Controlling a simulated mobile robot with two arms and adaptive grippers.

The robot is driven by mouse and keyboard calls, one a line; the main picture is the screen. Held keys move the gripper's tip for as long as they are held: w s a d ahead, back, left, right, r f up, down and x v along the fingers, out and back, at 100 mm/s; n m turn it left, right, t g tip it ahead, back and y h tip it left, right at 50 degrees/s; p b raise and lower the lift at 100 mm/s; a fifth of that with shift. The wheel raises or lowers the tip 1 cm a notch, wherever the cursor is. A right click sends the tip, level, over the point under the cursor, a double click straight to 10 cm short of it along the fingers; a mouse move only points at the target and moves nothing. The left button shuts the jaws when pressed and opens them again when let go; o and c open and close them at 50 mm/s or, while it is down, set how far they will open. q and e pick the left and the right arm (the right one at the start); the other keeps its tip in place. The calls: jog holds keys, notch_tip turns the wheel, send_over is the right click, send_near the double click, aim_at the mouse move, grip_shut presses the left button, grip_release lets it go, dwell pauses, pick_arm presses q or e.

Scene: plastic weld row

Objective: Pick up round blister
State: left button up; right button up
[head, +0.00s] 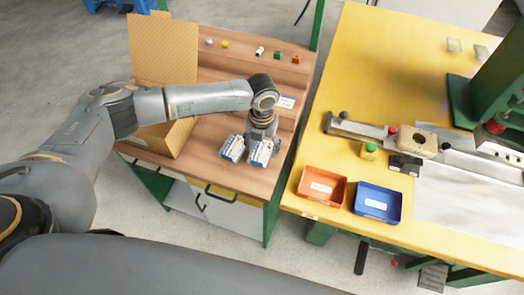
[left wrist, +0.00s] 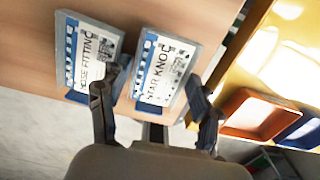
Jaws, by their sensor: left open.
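My left gripper (head: 262,136) points down over the wooden bench. It is open, and it also shows in the left wrist view (left wrist: 154,88). A pack labelled "STAR KNOB" (left wrist: 164,62), blue and white, lies between its two fingers; whether they touch it I cannot tell. A second pack, whose label reads like "HOSE FITTING" (left wrist: 92,50), lies to the left of it. In the head view the two packs, left (head: 232,148) and right (head: 260,153), lie side by side near the bench's front edge. Neither pack is clearly round. My right gripper is not in view.
A tall cardboard box (head: 165,60) stands at the left of the wooden bench (head: 225,180). Several small coloured parts, one green (head: 278,55), line its back. The yellow table (head: 375,60) at right holds an orange tray (head: 321,201) and a blue tray (head: 377,217).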

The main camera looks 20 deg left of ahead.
pick_arm(q)
jog(key=shift+f, duration=0.25)
dwell(0.5)
jog(key=c, duration=0.7)
jog(key=shift+r, duration=0.4)
notch_tip(320, 180, up, 3)
jog(key=shift+b, duration=0.45)
jog(key=shift+s+d+r+p, duration=0.8)
jog(key=shift+s+r, duration=1.4)
jog(key=shift+r, duration=0.25)
jog(key=shift+s+d+r+p, duration=0.7)
jog(key=shift+s+r+p, duration=0.1)
jog(key=shift+s+r, duration=1.55)
jog(key=shift+s+d+r+p, duration=0.8)
jog(key=shift+s+r, duration=1.25)
jog(key=shift+r, duration=0.5)
